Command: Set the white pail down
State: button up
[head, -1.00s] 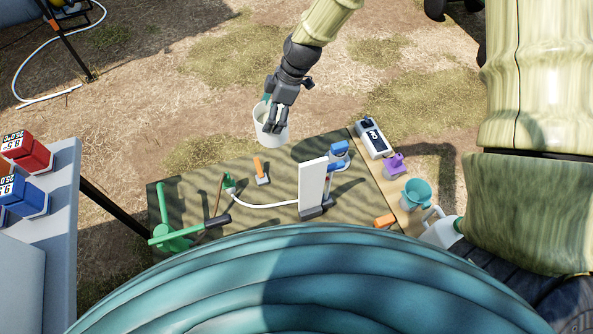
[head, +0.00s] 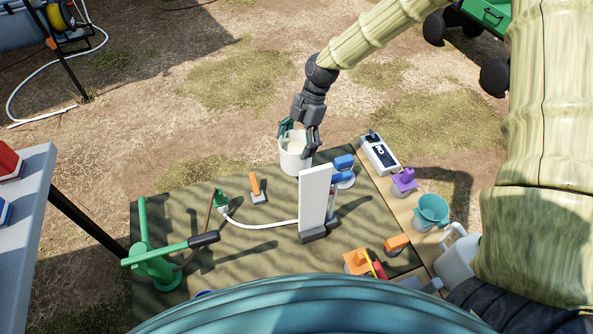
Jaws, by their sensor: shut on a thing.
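The white pail (head: 292,160) is upright at the back edge of the patterned table (head: 180,205), behind the white upright panel (head: 314,197). It looks to have pale contents inside. My gripper (head: 299,142) comes down from above and is shut on the pail, with one finger at its rim and the other along its right side. The lower front of the pail is close to the panel in the picture. I cannot tell whether its base touches the table.
A green hand pump (head: 155,262) stands at the left, and a small orange-handled item (head: 257,189) is left of the pail. Blue (head: 343,165) and purple (head: 404,181) items, a meter (head: 380,154) and a teal cup (head: 432,211) are at the right. Table left of the pail is mostly clear.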

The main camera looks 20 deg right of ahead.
jog(key=shift+f+b, duration=0.75)
jog(key=shift+f, duration=3.5)
jog(key=shift+f, duration=0.15)
jog(key=o, duration=1.7)
jog(key=p+v, duration=0.2)
jog(key=v, duration=1)
